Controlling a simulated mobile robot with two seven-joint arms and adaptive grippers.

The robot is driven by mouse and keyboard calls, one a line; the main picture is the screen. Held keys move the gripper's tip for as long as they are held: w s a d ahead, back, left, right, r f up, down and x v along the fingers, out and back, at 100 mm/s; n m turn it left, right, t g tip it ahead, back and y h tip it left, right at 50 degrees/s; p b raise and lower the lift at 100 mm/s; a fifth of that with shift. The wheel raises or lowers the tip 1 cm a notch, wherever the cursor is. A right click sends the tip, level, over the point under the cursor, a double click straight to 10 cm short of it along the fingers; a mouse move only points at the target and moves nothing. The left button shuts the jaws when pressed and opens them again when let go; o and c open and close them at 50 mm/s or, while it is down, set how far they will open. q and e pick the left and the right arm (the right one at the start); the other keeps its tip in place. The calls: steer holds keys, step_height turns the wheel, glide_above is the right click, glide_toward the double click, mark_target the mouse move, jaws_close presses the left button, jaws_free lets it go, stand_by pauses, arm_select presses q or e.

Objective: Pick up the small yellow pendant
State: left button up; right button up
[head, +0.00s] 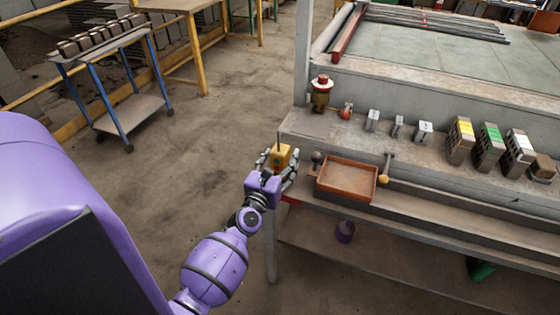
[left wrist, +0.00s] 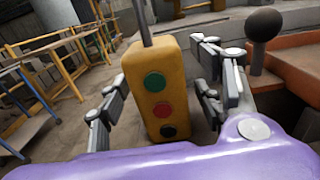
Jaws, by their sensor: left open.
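The small yellow pendant (head: 281,157) hangs on a dark cable at the left end of the workbench. In the left wrist view the pendant (left wrist: 160,95) is upright, with a green, a red and a black button facing me. My left gripper (head: 277,168) is open, with its fingers on either side of the pendant. In the left wrist view the left gripper (left wrist: 163,100) shows a gap between its left finger and the pendant; the right finger is closer to it. My right gripper is not in view.
An orange-brown tray (head: 346,180) and a dark ball-topped lever (left wrist: 263,27) stand just right of the pendant. Several hollow bricks (head: 490,148) and grey blocks line the bench (head: 310,125). A blue-legged cart (head: 120,110) stands at the left. The floor between is clear.

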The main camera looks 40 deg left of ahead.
arm_select(q)
steer(key=shift+w, duration=0.15)
jaws_close()
stand_by(0.4)
steer(key=shift+r, duration=0.1)
